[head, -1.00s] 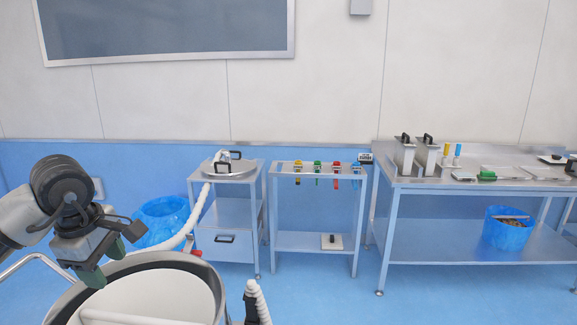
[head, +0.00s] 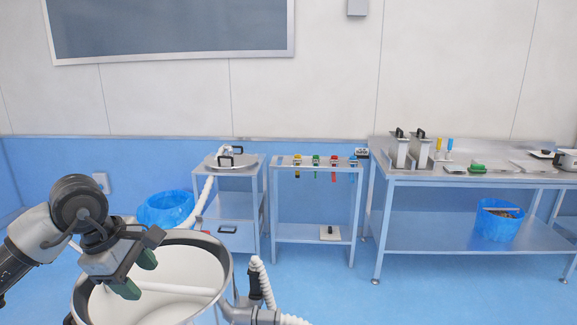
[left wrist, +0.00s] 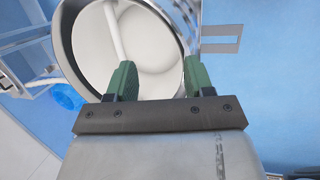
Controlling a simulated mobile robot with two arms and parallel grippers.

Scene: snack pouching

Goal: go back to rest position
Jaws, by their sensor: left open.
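My left gripper (head: 138,275) is at the lower left of the head view, above the left rim of a large round metal vessel (head: 228,262). Its two green fingers are apart with nothing between them. In the left wrist view the open fingers (left wrist: 160,82) show in front of the vessel's pale inside (left wrist: 150,50), which has a white bar across it. My right gripper is not in the frames.
A small steel cart (head: 228,202) with a round lid on top stands behind the vessel. Beside it are a rack table (head: 312,236) with coloured tools hanging and a long steel table (head: 470,243). A blue-lined bin (head: 165,209) stands at the left. Blue floor is open at front right.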

